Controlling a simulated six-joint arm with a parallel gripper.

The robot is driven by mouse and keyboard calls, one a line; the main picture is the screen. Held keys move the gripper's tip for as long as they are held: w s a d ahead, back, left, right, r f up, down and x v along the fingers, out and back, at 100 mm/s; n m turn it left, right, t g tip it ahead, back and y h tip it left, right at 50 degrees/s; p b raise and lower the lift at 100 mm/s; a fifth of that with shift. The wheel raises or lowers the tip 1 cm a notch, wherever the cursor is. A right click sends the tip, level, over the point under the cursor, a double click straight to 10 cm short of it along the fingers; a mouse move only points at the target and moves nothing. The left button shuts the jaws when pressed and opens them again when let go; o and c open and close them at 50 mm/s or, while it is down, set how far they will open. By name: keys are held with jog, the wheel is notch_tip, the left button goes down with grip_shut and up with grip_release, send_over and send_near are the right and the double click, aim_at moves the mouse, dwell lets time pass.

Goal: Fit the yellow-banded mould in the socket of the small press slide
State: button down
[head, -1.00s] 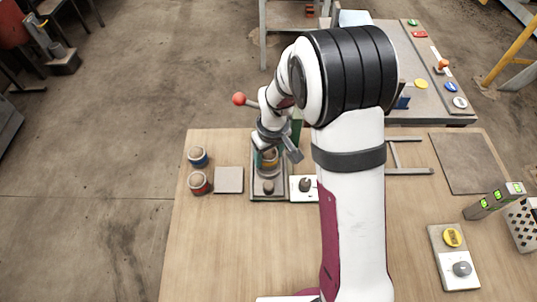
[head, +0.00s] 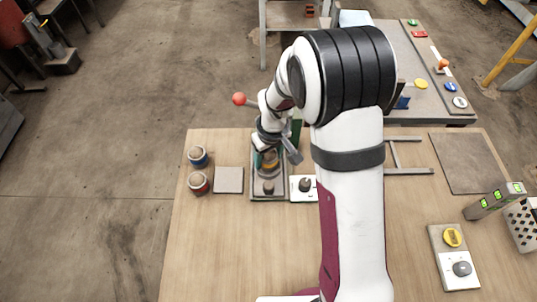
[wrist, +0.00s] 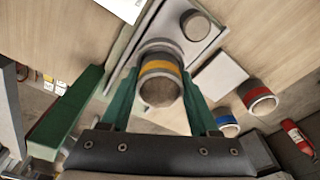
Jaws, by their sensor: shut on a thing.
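The yellow-banded mould (wrist: 160,72) is between the green fingers of my gripper (wrist: 159,88) in the wrist view; the gripper is shut on it. In the head view the mould (head: 269,163) is over the grey press slide (head: 255,189), partly hidden by my gripper, and looks slightly tilted. The slide (wrist: 172,22) with its round knob (wrist: 195,25) lies beyond the mould in the wrist view. The socket is hidden under the mould, so I cannot tell whether the mould is seated.
A blue-banded mould (head: 198,157) and a red-banded mould (head: 199,183) stand left of a square grey plate (head: 229,180). A white panel with a dark knob (head: 304,185) adjoins the slide's right. A red ball lever (head: 239,99) rises behind.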

jog(key=shift+f, duration=0.55)
dwell(0.5)
jog(key=shift+c, duration=0.3)
grip_release()
jog(key=shift+s, duration=0.15)
jog(key=r, duration=0.5)
jog(key=s+r, duration=0.1)
jog(key=r, duration=0.4)
jog(key=d+r, duration=0.1)
jog(key=r, duration=0.5)
jog(key=shift+s, duration=0.2)
jog(key=s+d+m, duration=0.1)
jog(key=s+m, duration=0.3)
jog(key=s, duration=0.4)
jog(key=s+d+r+m+g, duration=0.1)
jog(key=s+d+m, duration=0.1)
jog(key=s, duration=0.6)
jog(key=s+d+m+y, duration=0.1)
jog(key=s+d+m, duration=0.1)
jog(key=s+m, duration=0.3)
jog(key=shift+s+r+m, duration=0.15)
jog(key=shift+s+r, duration=0.05)
jog(key=shift+s, duration=0.7)
jog(key=shift+s+r+m, duration=0.15)
jog(key=shift+s+r, duration=0.05)
jog(key=shift+s, duration=0.65)
